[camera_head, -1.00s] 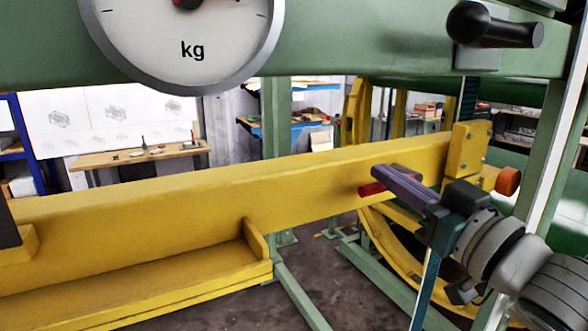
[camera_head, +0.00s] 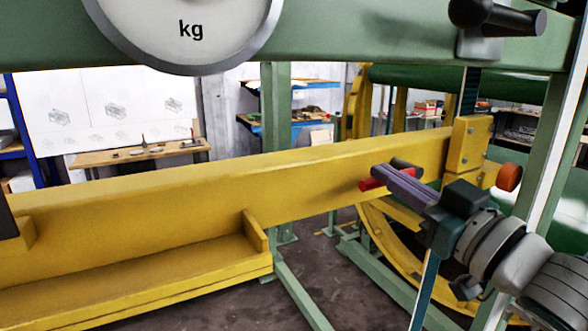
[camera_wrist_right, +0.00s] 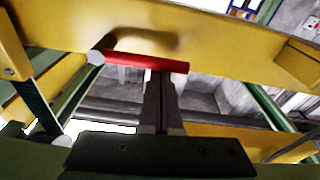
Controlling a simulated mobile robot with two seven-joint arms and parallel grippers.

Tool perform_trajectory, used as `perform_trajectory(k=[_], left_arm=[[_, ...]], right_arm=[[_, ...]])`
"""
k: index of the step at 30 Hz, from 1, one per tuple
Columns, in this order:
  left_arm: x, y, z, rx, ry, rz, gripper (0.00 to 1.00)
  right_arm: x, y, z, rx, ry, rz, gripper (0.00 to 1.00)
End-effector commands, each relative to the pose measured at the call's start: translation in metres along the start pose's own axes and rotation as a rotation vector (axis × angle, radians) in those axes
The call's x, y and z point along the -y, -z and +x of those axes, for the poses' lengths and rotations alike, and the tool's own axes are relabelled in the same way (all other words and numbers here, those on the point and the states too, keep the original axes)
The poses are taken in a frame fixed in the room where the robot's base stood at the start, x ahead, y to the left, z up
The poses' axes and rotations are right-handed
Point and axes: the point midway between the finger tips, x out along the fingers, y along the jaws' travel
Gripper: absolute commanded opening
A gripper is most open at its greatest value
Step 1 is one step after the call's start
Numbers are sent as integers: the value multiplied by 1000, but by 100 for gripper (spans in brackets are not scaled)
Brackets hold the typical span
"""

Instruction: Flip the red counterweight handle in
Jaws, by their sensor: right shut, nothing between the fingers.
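The red handle (camera_head: 372,184) sticks out from the yellow beam (camera_head: 200,200) towards its right end in the head view. In the right wrist view the red handle (camera_wrist_right: 145,61) lies crosswise in front of the beam, with a grey round end at its left. My right gripper (camera_head: 384,174) is shut with nothing between its fingers. Its fingertips (camera_wrist_right: 160,80) are right at the red handle; I cannot tell whether they touch it. The fingers cover part of the handle in the head view. My left gripper is not in view.
A green frame with a kg dial (camera_head: 190,30) and a black knob (camera_head: 497,17) runs above the beam. A green post (camera_head: 540,180) stands close to my right arm. A yellow ledge (camera_head: 140,285) juts out below the beam at left.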

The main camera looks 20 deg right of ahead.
Motion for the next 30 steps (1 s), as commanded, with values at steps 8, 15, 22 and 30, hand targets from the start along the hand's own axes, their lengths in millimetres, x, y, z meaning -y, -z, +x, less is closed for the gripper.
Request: perform_trajectory(k=[8, 15, 22, 30], left_arm=[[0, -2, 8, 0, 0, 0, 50], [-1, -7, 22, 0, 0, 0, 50], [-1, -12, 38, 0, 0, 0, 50], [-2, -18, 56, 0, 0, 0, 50]], right_arm=[[1, -8, -1, 3, 10, -73, 0], [2, -22, -3, 4, 33, -232, 0], [1, -39, -6, 4, 64, -449, 0], [-5, -57, -8, 3, 100, -705, 0]])
